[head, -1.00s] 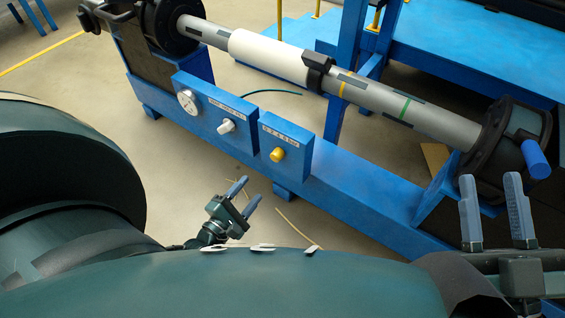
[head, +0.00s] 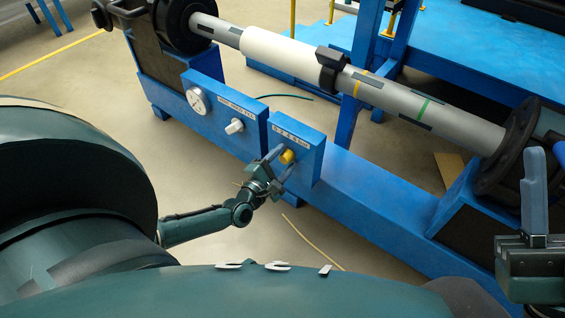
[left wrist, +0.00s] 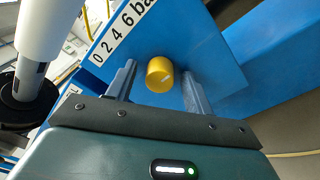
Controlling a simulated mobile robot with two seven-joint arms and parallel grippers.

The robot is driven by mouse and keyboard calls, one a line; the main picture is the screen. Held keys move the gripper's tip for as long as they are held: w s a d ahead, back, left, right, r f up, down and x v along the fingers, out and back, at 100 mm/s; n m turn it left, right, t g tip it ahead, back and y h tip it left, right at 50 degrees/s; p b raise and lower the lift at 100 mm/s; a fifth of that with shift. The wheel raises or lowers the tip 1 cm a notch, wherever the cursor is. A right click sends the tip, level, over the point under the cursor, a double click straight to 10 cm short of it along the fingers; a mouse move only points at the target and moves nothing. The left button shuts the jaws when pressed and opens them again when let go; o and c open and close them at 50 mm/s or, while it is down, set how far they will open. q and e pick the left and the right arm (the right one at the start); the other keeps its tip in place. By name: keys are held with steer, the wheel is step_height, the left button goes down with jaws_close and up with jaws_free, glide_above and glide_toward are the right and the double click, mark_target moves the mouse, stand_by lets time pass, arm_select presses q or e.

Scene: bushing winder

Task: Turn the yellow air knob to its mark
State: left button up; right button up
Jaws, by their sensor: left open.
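The yellow air knob (head: 287,156) sits on the front of a blue box on the machine's bench. My left gripper (head: 283,163) is open at the knob, one finger on either side. In the left wrist view gaps show between knob and fingers. My right gripper (head: 549,150) is open and empty at the right edge, partly cut off.
A second blue box (head: 222,118) with a white knob (head: 234,126) and a gauge (head: 198,101) stands left of the yellow knob. The grey shaft with a white sleeve (head: 280,60) runs above. A large dark green body fills the lower left.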

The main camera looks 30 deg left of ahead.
arm_select(q)
steer(key=shift+c, duration=0.3)
steer(key=c, duration=0.9)
